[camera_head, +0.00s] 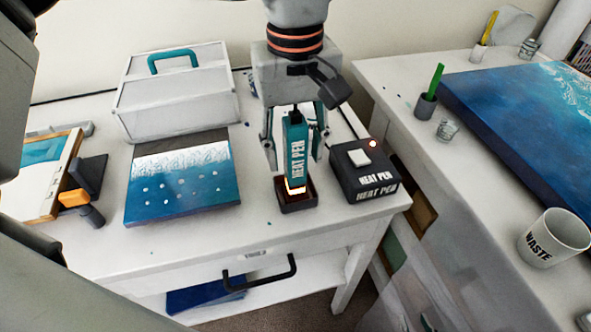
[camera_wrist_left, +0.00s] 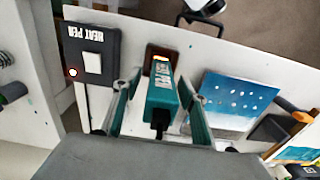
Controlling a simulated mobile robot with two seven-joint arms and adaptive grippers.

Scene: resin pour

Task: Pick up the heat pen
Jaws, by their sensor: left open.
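The teal heat pen (camera_head: 298,150) stands upright in a small dark holder (camera_head: 297,197) on the white table, its tip end down and glowing orange. My left gripper (camera_head: 293,158) is above the holder, pointing down and open, with one finger on each side of the pen. In the left wrist view the pen (camera_wrist_left: 162,98) lies between the two fingers, with a visible gap at least on the finger at left. My right gripper is not in view.
A black heat pen control box (camera_head: 364,170) stands close right of the holder. A blue panel with white dots (camera_head: 183,180) lies to the left, before a white toolbox (camera_head: 176,95). A waste cup (camera_head: 552,238) stands on the right table.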

